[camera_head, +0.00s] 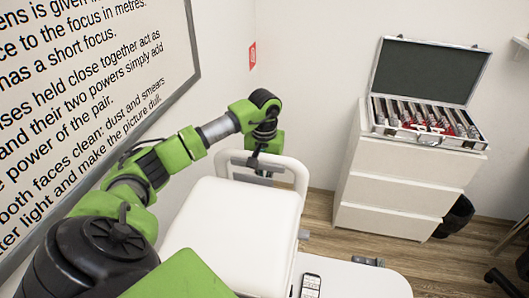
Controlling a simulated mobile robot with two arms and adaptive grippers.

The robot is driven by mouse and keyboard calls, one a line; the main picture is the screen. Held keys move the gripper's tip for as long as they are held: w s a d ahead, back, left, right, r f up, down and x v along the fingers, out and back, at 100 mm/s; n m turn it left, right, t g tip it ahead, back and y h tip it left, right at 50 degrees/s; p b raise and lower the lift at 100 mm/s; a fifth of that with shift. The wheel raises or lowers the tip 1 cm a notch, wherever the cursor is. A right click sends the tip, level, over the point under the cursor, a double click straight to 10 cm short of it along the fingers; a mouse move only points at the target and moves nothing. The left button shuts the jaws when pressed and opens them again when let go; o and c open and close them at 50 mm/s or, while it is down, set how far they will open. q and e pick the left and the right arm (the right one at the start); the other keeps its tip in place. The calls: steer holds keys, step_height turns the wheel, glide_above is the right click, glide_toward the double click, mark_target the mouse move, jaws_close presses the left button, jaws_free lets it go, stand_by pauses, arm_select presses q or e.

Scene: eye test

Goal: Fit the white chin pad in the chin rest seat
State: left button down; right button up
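My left arm comes in from the left and reaches over a white padded slab to a white rounded frame (299,176). My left gripper (262,165) points down at the top of this frame. Its fingers are small and dark, and I cannot tell whether they are open, shut or touching the frame. I cannot make out the white chin pad or the chin rest seat for certain. My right gripper is not in view.
The white padded slab (235,235) fills the lower middle. A white tabletop (365,283) with a dark handheld device (311,286) is at its right. A white drawer cabinet (395,190) bears an open lens case (425,130). A text board (80,90) hangs at left. Wooden floor shows between.

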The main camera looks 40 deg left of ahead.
arm_select(q)
steer(key=shift+s+b, duration=0.1)
steer(key=shift+b, duration=0.35)
stand_by(0.7)
stand_by(0.5)
steer(key=shift+f+b, duration=0.45)
steer(key=c, duration=2.1)
jaws_free()
steer(key=shift+d, duration=0.1)
step_height(320, 180, up, 12)
